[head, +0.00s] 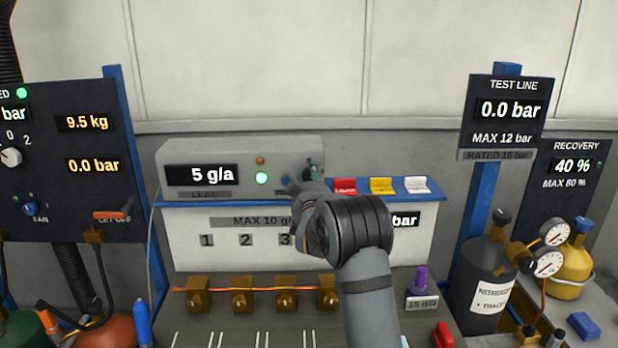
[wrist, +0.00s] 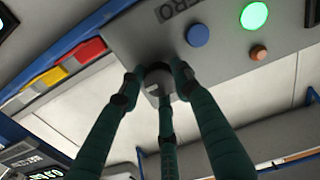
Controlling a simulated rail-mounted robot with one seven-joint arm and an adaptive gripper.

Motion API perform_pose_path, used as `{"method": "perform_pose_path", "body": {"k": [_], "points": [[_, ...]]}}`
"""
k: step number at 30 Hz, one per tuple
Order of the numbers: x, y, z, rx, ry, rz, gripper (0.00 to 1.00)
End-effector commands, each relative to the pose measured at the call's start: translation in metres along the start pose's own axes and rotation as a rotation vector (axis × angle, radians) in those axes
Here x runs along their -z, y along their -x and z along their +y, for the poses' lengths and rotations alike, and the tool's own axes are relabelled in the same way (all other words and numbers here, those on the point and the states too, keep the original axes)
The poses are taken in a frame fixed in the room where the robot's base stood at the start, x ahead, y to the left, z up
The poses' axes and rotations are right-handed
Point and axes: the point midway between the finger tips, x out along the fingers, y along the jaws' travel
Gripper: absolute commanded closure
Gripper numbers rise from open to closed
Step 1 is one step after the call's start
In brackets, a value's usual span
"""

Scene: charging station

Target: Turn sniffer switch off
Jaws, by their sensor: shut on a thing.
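The grey sniffer box (head: 240,150) stands on the blue-edged shelf in the head view, its display (head: 202,174) reading "5 g/a" above the word LEAK. Its green lamp (head: 261,178) is lit. My gripper (head: 311,176) is at the box's right front, covering the switch there. In the wrist view the switch is a grey knob (wrist: 159,88) on the box face (wrist: 225,70). My gripper's dark green fingers (wrist: 154,86) close around this knob from several sides. The knob's pointer and exact setting cannot be made out.
A blue button (wrist: 198,36) and an orange button (wrist: 258,53) sit near the knob. Red (head: 345,186), yellow (head: 381,185) and white (head: 417,184) tags line the shelf to the right. Brass fittings (head: 242,292) stand below. A dark cylinder (head: 482,272) stands at right.

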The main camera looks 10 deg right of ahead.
Motion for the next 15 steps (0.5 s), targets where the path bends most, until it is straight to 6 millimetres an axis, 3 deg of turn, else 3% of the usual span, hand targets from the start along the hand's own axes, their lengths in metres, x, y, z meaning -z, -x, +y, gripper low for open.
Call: {"method": "perform_pose_path", "body": {"k": [15], "points": [[0.0043, 0.0, -0.0013, 0.001, 0.04, 0.01, 0.95]]}}
